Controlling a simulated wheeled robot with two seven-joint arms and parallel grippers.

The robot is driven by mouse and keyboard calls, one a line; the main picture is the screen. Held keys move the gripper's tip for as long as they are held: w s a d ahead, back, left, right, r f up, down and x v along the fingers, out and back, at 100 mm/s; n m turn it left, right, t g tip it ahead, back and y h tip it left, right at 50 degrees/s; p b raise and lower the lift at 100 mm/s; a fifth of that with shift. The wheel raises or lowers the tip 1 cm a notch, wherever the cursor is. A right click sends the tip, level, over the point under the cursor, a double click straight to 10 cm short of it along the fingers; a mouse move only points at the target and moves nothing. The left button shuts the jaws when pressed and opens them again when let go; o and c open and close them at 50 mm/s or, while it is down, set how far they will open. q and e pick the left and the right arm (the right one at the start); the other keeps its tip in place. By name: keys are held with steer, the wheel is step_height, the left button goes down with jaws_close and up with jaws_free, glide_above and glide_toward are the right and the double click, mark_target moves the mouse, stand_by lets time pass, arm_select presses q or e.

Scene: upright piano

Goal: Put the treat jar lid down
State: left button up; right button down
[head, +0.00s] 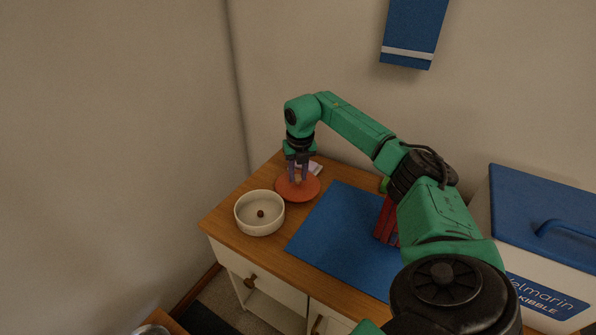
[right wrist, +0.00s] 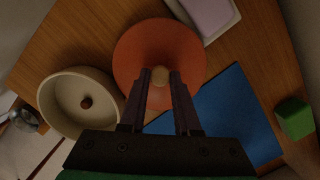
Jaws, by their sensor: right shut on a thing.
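The treat jar lid (head: 296,190) is a round orange disc with a small light knob at its centre. It is at the back left of the wooden cabinet top, and it also shows in the right wrist view (right wrist: 140,52). My right gripper (head: 298,178) points down over the lid, and its fingers are shut on the knob (right wrist: 160,76). The lid looks level and at or close to the wood; I cannot tell whether it touches. The treat jar is not clearly visible. My left gripper is not in view.
A cream bowl (head: 259,213) with a small brown piece in it stands just left of the lid. A blue mat (head: 340,235) lies to the right, with a red object (head: 386,222) on it. A pale tray (right wrist: 213,15) lies behind the lid. A kibble bin (head: 545,215) stands at right.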

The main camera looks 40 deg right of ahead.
mark_target(300, 189)
steer(key=shift+f, duration=0.3)
steer(key=c, duration=0.6)
jaws_free()
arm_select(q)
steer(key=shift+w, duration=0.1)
arm_select(e)
steer(key=shift+r, duration=0.3)
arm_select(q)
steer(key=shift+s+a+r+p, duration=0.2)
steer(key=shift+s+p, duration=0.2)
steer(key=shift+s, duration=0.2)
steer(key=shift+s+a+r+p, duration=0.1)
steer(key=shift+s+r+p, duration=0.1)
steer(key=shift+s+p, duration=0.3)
arm_select(e)
steer(key=r, duration=0.4)
steer(key=s+r, duration=0.1)
steer(key=r, duration=0.7)
steer(key=shift+s+a+r, duration=0.15)
steer(key=shift+s+a, duration=0.15)
steer(key=shift+a, duration=0.1)
